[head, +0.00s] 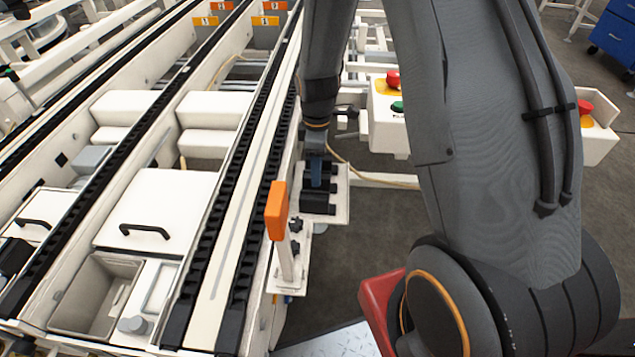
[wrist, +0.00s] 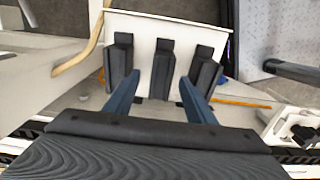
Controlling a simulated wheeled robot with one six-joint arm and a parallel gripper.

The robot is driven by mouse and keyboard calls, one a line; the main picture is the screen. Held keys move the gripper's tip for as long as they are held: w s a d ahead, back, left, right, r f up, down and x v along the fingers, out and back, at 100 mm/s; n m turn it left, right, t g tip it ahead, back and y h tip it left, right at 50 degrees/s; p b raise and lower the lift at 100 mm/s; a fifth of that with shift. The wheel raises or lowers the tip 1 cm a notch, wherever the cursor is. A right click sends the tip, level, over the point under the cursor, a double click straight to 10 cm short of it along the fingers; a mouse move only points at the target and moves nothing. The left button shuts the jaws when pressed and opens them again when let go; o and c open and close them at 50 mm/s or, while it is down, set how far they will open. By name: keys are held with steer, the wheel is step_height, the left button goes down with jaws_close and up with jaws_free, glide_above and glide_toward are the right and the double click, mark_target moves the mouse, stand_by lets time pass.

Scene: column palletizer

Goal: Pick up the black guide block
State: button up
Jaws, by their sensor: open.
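Three black guide blocks stand in a row on a white plate (wrist: 212,24) in the wrist view: a left block (wrist: 122,52), a middle block (wrist: 162,70) and a right block (wrist: 204,70). My gripper (wrist: 159,80) is open, its two blue fingers pointing at the row. The middle block appears between the fingertips, with a gap on each side; contact cannot be told. In the head view, my gripper (head: 317,178) is low over the white plate (head: 341,188). A black block (head: 318,203) shows at the near side, and the others are largely hidden.
An orange-topped post (head: 277,212) stands just left of the plate, beside the conveyor rail (head: 232,205). A white control box (head: 385,125) with red and green buttons is behind on the right. Grey floor (head: 375,228) is open right of the plate.

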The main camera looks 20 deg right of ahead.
step_height(320, 180, down, 4)
steer(key=shift+s+f+b, duration=0.15)
steer(key=shift+b, duration=0.15)
steer(key=c, duration=1.2)
step_height(320, 180, up, 10)
steer(key=shift+r+p, duration=0.15)
steer(key=shift+p, duration=0.6)
steer(key=m, duration=0.1)
steer(key=s+r+m, duration=0.1)
steer(key=m, duration=0.1)
steer(key=shift+s, duration=0.2)
steer(key=s+r+m+p, duration=0.6)
steer(key=m+p, duration=0.4)
steer(key=p, duration=0.4)
steer(key=shift+s+m, duration=0.3)
steer(key=shift+s, duration=0.5)
steer(key=shift+p, duration=0.35)
